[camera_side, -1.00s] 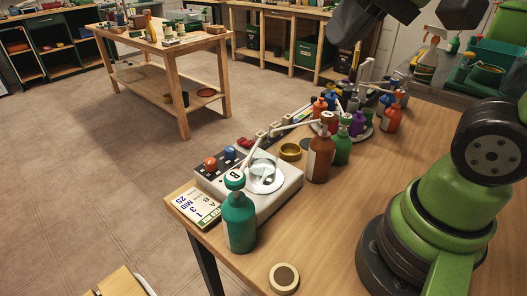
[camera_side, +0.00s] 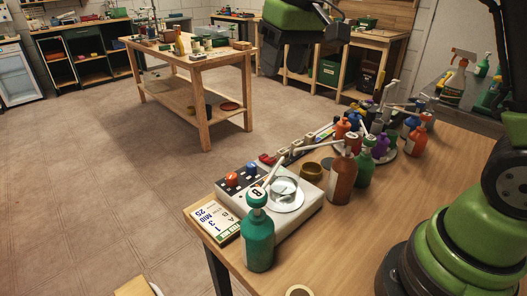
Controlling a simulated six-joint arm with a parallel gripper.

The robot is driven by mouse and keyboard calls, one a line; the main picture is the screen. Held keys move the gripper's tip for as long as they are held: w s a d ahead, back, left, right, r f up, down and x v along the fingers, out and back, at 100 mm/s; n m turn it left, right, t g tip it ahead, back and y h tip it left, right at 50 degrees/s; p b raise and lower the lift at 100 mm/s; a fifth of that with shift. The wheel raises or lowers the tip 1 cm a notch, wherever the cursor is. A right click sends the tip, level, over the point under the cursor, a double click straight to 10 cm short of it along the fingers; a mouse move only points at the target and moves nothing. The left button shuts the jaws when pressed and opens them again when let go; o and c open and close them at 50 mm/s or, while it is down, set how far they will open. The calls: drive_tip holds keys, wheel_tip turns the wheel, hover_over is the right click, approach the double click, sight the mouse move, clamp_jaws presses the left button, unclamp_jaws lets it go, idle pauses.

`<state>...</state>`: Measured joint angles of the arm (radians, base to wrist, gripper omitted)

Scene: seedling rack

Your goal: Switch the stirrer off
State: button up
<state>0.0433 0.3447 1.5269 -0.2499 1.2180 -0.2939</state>
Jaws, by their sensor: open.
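The stirrer (camera_side: 303,206) is a low white box near the table's front left edge, with a pale round plate on top. A clear glass vessel (camera_side: 284,188) stands on the plate. An orange-red knob (camera_side: 232,179) and a blue knob (camera_side: 251,168) sit on its dark panel at the far left side. The knob markings are too small to read. My gripper (camera_side: 311,40) shows as dark parts below a green link at the top of the picture, partly cut off. It is open and appears well above the stirrer, touching nothing there.
The wooden tabletop (camera_side: 400,190) is clear towards the right.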

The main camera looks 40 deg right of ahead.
drive_tip(key=w+d+f+g, duration=0.1)
drive_tip(key=w+f, duration=0.4)
drive_tip(key=f, duration=0.1)
drive_tip(key=n+g, duration=0.1)
drive_tip(key=g, duration=0.1)
hover_over(263, 156)
wheel_tip(263, 156, down, 8)
drive_tip(key=shift+h, duration=0.4)
wheel_tip(263, 156, down, 10)
drive_tip(key=shift+d+f, duration=0.1)
